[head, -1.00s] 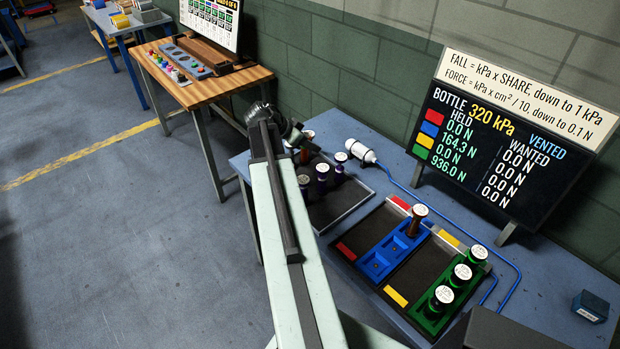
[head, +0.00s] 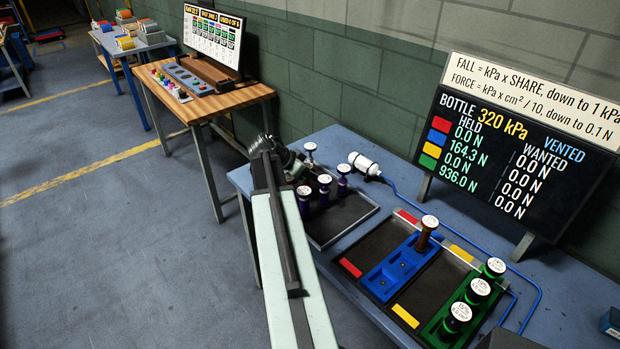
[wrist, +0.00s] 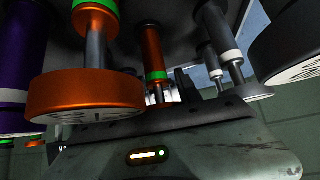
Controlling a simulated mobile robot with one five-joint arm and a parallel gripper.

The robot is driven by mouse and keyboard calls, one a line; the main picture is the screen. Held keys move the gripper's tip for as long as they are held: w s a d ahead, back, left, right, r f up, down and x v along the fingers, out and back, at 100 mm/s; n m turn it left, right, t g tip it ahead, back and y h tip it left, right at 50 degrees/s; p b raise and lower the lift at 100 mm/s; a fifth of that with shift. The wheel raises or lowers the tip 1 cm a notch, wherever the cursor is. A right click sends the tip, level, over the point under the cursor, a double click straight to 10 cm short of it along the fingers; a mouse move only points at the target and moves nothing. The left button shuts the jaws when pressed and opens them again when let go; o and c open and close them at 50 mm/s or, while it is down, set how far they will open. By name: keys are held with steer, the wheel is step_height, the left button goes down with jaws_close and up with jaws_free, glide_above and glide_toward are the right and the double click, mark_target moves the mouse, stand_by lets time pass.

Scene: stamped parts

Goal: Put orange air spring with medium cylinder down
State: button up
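In the head view my gripper (head: 295,165) is over the rear left of a dark parts tray (head: 345,226); its fingers are too small to tell apart. A white-capped spring (head: 310,147) shows right beside it, its lower part hidden. In the wrist view an orange air spring (wrist: 85,92) with a green band and grey rod is large and close. A second orange one with a green band (wrist: 152,55) is near the middle, its end partly hidden behind the dark gripper body. I cannot tell whether the fingers grip either one.
Several purple springs (head: 323,195) stand in the dark tray. A blue holder (head: 385,275) carries one brown-orange spring (head: 425,238). A green holder (head: 432,333) carries several green springs. A white bottle (head: 362,163) lies behind; a sign board (head: 490,160) stands at right.

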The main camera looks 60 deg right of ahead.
steer(key=o, duration=0.4)
steer(key=shift+r, duration=0.15)
steer(key=p+v, duration=0.9)
steer(key=v, duration=0.3)
